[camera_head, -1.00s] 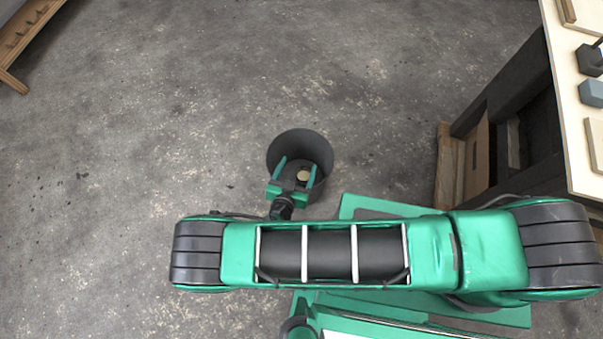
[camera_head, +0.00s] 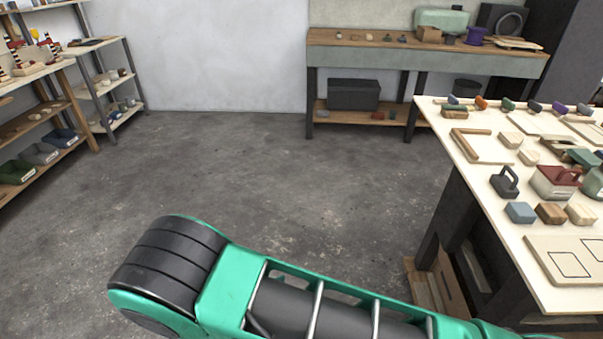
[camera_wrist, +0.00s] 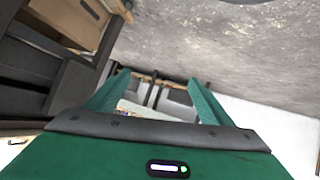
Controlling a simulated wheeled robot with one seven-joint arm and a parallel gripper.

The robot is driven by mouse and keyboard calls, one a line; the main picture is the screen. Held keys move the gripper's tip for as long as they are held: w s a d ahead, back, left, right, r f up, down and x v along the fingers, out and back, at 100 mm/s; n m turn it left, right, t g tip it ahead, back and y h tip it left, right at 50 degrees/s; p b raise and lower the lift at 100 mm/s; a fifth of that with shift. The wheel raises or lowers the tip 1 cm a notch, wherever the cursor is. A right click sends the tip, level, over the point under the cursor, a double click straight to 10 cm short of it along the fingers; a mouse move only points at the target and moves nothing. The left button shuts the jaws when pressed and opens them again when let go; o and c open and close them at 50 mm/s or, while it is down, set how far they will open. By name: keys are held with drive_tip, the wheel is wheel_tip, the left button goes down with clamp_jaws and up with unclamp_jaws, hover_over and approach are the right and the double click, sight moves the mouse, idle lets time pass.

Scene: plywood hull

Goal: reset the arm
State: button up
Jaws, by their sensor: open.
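My gripper (camera_wrist: 158,78) shows in the wrist view with its two green fingers apart and nothing between them. Beyond the fingers I see the floor, a pale wall and furniture at a steep tilt. In the head view my green and black arm crosses the bottom of the picture, and my gripper is out of sight there.
A pale worktable (camera_head: 480,190) with blocks and tools stands close at the right. A workbench (camera_head: 430,45) stands along the back wall, with a dark box (camera_head: 353,94) on its lower shelf. Shelves (camera_head: 108,88) stand at the left. The middle floor (camera_head: 260,170) is clear.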

drive_tip(key=w+d+r+m+g+h, duration=0.15)
drive_tip(key=w+d+r+g, duration=0.4)
drive_tip(key=d+r, duration=0.75)
drive_tip(key=s+d+r+m+g+y, duration=0.1)
drive_tip(key=d+r+g, duration=0.1)
drive_tip(key=d+r, duration=0.4)
drive_tip(key=s+d+r+m+g+y, duration=0.1)
drive_tip(key=d+r, duration=0.3)
drive_tip(key=d, duration=0.5)
drive_tip(key=s+d+r+g+y, duration=0.2)
drive_tip(key=s+d+r+y, duration=0.3)
drive_tip(key=s+d+r, duration=0.9)
drive_tip(key=s+d+n+t+y, duration=0.1)
drive_tip(key=s, duration=0.9)
drive_tip(key=shift+s+d+r, duration=0.15)
drive_tip(key=shift+s+d, duration=0.05)
drive_tip(key=shift+s, duration=0.1)
